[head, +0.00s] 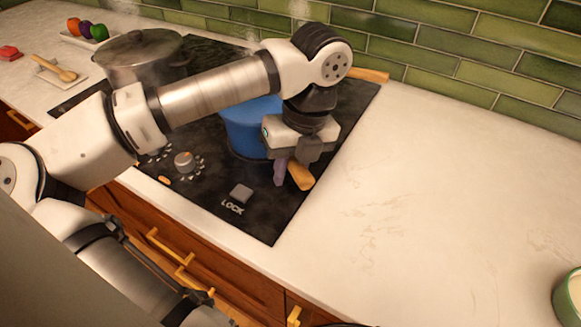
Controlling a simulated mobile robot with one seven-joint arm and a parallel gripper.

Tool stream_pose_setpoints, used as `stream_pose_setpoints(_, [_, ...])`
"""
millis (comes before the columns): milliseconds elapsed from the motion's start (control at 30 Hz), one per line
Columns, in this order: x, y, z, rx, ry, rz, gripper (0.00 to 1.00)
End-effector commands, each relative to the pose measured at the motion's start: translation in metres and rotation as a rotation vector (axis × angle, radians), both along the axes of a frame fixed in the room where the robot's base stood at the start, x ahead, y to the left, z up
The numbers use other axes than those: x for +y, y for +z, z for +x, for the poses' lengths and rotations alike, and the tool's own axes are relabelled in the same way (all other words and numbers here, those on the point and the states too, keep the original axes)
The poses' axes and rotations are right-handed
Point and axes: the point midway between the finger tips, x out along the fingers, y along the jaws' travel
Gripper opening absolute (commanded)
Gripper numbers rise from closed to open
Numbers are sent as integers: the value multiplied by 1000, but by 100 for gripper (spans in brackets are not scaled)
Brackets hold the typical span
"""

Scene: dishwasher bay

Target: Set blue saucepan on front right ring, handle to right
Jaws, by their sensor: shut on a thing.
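The blue saucepan (238,128) is on or just above the right part of the black hob (262,210). My arm hides much of it, so I cannot tell whether its base touches the glass. A short wooden handle (300,177) sticks out toward the front right below my gripper and appears to be the saucepan's. My gripper (291,168) is at this handle, shut on it. The front right ring is not visible under the pan and arm.
A large lidded steel pot (140,55) stands at the hob's back left. Another wooden handle (368,75) shows at the back right, its pan hidden by my arm.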

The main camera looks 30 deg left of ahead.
Motion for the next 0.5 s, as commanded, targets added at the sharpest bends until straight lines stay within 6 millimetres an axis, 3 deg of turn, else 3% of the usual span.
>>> stream_pose_setpoints(500, [0,-5,0,3,1,-3,0])
